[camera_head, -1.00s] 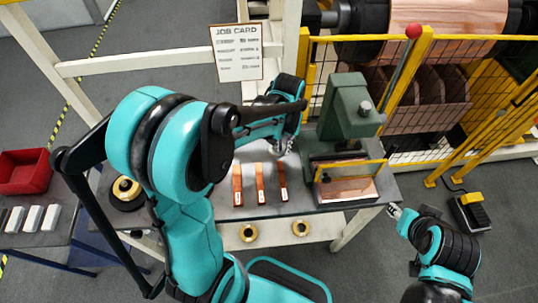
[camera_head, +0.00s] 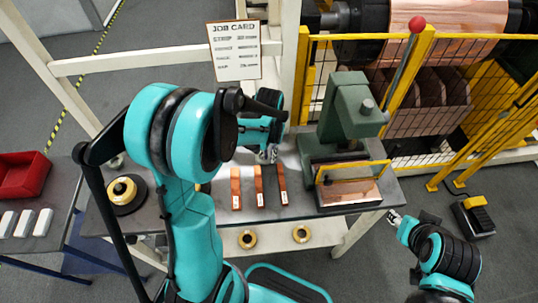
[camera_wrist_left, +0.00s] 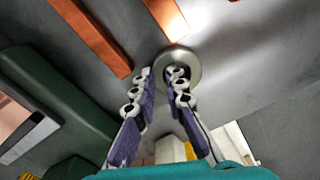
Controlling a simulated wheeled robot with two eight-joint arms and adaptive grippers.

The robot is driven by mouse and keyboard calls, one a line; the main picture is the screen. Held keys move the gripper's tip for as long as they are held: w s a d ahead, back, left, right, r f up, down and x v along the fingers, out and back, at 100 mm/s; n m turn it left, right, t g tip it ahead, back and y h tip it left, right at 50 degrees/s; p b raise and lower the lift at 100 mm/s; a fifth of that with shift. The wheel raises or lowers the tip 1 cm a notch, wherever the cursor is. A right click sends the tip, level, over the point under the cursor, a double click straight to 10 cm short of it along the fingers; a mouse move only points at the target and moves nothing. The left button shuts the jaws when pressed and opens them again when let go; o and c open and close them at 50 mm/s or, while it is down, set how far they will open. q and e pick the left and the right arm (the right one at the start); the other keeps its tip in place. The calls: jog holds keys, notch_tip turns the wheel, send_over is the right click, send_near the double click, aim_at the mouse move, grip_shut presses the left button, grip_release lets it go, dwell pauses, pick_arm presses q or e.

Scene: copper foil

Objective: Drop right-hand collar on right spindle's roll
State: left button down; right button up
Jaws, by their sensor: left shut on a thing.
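My left gripper (camera_head: 267,155) is low over the back of the grey workbench. In the left wrist view, its fingers (camera_wrist_left: 161,75) are closed on a round, pale metal collar-like piece (camera_wrist_left: 187,58); the right fingertip overlaps its middle. How the piece sits between the fingers is partly hidden. I cannot tell which is the right spindle's roll. My right gripper (camera_head: 396,216) is off the bench's right corner, small and unclear.
Several copper strips (camera_head: 259,188) lie mid-bench. A green press (camera_head: 343,115) with a copper sheet (camera_head: 347,192) stands at right. A yellow mesh fence (camera_head: 400,100) is behind it. A job card (camera_head: 234,52) hangs above. A red bin (camera_head: 22,176) is far left.

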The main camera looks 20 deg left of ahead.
pick_arm(q)
jog(key=c, duration=1.9)
grip_release()
jog(key=shift+f, duration=0.15)
jog(key=shift+o, duration=0.2)
